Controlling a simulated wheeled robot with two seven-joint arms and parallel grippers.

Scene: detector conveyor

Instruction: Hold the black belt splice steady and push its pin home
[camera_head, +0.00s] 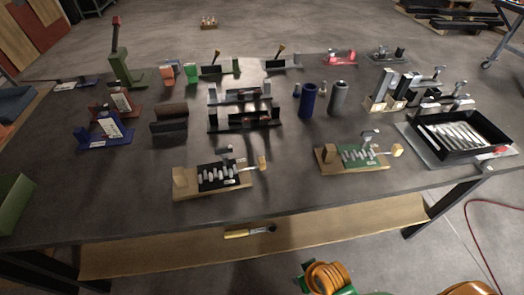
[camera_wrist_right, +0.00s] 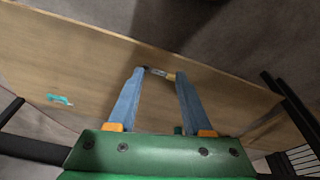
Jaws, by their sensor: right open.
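The black belt splice (camera_head: 218,176) sits on a light wooden base (camera_head: 185,190) near the table's front edge in the head view, left of the middle. A row of pale metal knuckles crosses it. A wooden knob (camera_head: 262,163) sticks out at its right end, likely the pin's handle; how deep the pin sits I cannot tell. My right gripper (camera_wrist_right: 160,73) is open in the right wrist view, its two blue fingers apart over the wooden lower shelf, away from the splice. My left gripper is not in view.
A similar green belt splice (camera_head: 360,156) stands to the right. A black tray (camera_head: 428,122) is at the table's right. A yellow-and-black tool (camera_head: 250,231) lies on the lower shelf (camera_head: 330,225). A teal item (camera_wrist_right: 60,99) also lies there. Several fixtures fill the table's back half.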

